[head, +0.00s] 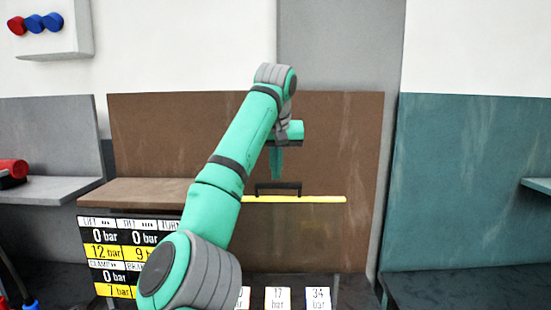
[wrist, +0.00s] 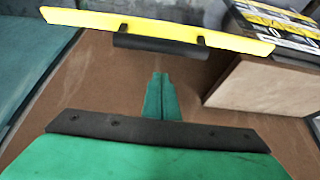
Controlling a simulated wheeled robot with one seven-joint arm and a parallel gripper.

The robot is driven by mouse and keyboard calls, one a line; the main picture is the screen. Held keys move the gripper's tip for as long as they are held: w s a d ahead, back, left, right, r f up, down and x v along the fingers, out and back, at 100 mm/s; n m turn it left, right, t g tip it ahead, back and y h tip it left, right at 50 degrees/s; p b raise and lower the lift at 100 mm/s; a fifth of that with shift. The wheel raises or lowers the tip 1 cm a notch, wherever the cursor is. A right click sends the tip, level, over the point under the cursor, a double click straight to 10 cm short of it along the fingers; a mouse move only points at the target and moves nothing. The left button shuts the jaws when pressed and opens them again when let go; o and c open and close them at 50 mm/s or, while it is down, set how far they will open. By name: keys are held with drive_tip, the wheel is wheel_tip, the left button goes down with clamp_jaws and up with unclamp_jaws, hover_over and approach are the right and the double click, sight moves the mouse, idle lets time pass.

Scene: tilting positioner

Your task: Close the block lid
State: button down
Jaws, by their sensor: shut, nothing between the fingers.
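The block lid shows a yellow edge strip (head: 310,199) with a dark bar handle (head: 279,187) standing up from it in the head view. In the wrist view the yellow strip (wrist: 150,32) runs across the top, with the black handle (wrist: 158,46) along its side. My gripper (head: 277,170) is above the handle in the head view, fingers pointing down. In the wrist view its green fingers (wrist: 161,80) are together and empty, apart from the handle. I cannot tell how far the lid is open.
A panel with bar readings (head: 118,240) stands left of the lid, beside a brown ledge (head: 140,192). The panel also shows at the upper right of the wrist view (wrist: 285,25). Brown boards (head: 340,140) rise behind. Teal walls (head: 470,180) stand to the right.

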drive_tip(key=shift+s+f, duration=0.15)
drive_tip(key=shift+s, duration=1.5)
drive_tip(key=shift+d, duration=0.15)
